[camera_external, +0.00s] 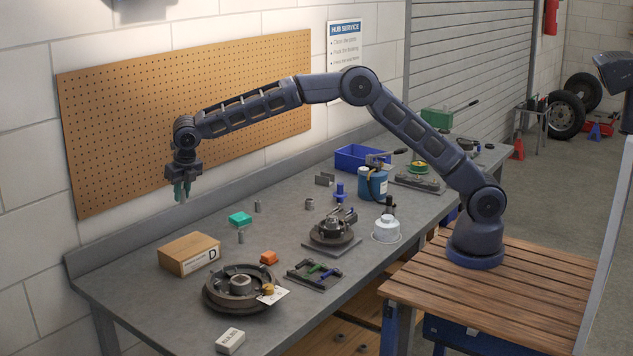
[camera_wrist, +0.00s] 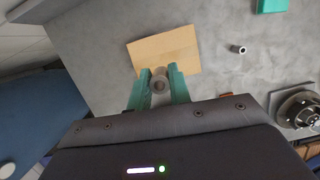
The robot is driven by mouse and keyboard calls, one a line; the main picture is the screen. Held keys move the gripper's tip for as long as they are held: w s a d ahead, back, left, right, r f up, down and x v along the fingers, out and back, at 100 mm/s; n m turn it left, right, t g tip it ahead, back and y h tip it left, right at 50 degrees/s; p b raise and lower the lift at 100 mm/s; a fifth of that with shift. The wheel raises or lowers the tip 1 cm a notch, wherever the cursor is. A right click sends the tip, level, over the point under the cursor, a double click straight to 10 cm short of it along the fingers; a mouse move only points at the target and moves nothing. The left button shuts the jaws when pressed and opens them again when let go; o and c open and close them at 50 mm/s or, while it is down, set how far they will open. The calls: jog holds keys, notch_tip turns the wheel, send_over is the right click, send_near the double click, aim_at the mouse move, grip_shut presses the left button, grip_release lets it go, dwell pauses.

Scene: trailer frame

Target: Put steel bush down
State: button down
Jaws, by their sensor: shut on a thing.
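My gripper (camera_external: 182,190) is shut on a small grey steel bush (camera_wrist: 160,83), which sits between the two green fingertips (camera_wrist: 159,84) in the wrist view. In the external view the held bush is mostly hidden by the fingers. The gripper points down, well above the grey bench (camera_external: 150,234), towards its far left end. In the wrist view a cardboard box (camera_wrist: 175,47) lies below and beyond the held bush. Other small steel cylinders stand on the bench, one (camera_external: 241,237) near the box and one (camera_external: 257,206) by a green block (camera_external: 240,218).
The cardboard box marked D (camera_external: 189,254) stands near the bench's left end. A round drum part (camera_external: 215,293), an orange block (camera_external: 268,258) and a hub on a plate (camera_external: 333,230) stand to its right. A pegboard wall (camera_external: 120,135) rises behind.

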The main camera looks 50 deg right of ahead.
notch_tip(320, 180, down, 14)
jog(key=shift+f, duration=0.25)
dwell(0.3)
jog(key=shift+f, duration=0.15)
jog(key=c, duration=1.3)
grip_release()
jog(key=v, duration=1.2)
jog(key=shift+r, duration=0.2)
